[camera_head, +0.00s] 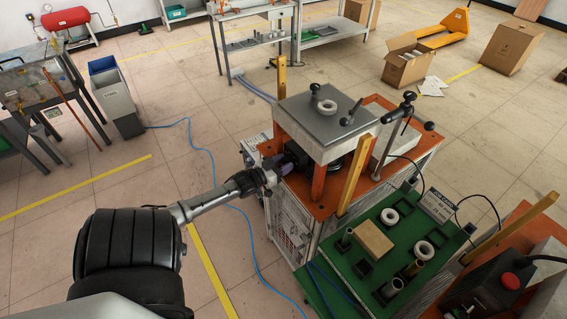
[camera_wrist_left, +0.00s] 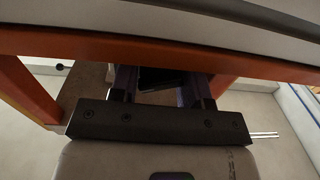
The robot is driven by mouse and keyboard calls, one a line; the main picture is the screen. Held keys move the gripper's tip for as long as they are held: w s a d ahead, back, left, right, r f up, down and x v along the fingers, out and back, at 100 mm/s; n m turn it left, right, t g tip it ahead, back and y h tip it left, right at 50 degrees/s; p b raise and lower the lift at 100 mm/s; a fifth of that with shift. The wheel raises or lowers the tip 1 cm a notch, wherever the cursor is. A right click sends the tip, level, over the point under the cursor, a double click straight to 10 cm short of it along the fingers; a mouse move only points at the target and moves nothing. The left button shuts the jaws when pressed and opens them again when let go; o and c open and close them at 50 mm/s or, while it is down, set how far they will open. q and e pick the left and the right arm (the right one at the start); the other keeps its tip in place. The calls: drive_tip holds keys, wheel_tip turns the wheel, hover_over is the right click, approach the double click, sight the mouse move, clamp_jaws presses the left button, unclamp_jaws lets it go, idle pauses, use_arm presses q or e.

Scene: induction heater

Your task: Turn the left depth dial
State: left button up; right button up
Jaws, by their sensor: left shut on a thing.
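The induction heater (camera_head: 325,128) has a grey top plate on orange posts and an orange deck. My left gripper (camera_head: 284,167) reaches in from the left, at the heater's left side below the top plate. In the left wrist view its two fingers (camera_wrist_left: 160,88) are on either side of a dark part, the left depth dial (camera_wrist_left: 160,78). The gripper is shut on it. The dial is mostly hidden by the fingers and the heater's frame, so its markings and angle cannot be read. My right gripper is not in view.
An orange frame bar (camera_wrist_left: 60,48) crosses just beyond my fingers in the left wrist view. A green board (camera_head: 345,280) with rings and blocks stands in front of the heater. A red button (camera_head: 511,281) is at lower right. The floor on the left is mostly free.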

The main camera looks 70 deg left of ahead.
use_arm(q)
drive_tip(key=shift+r+n+p, duration=0.35)
drive_tip(key=shift+n+p, duration=0.65)
drive_tip(key=shift+p, duration=0.05)
drive_tip(key=shift+f+n+p, duration=0.1)
drive_tip(key=shift+n+p, duration=0.25)
drive_tip(key=shift+n, duration=0.15)
drive_tip(key=shift+f+n, duration=0.15)
drive_tip(key=shift+n, duration=0.25)
drive_tip(key=o, duration=0.9)
drive_tip(key=shift+d, duration=0.1)
drive_tip(key=shift+f, duration=0.1)
drive_tip(key=p+v, duration=0.1)
drive_tip(key=v, duration=1.2)
drive_tip(key=shift+s+d+r, duration=0.1)
drive_tip(key=shift+s+r, duration=0.1)
drive_tip(key=shift+s, duration=0.15)
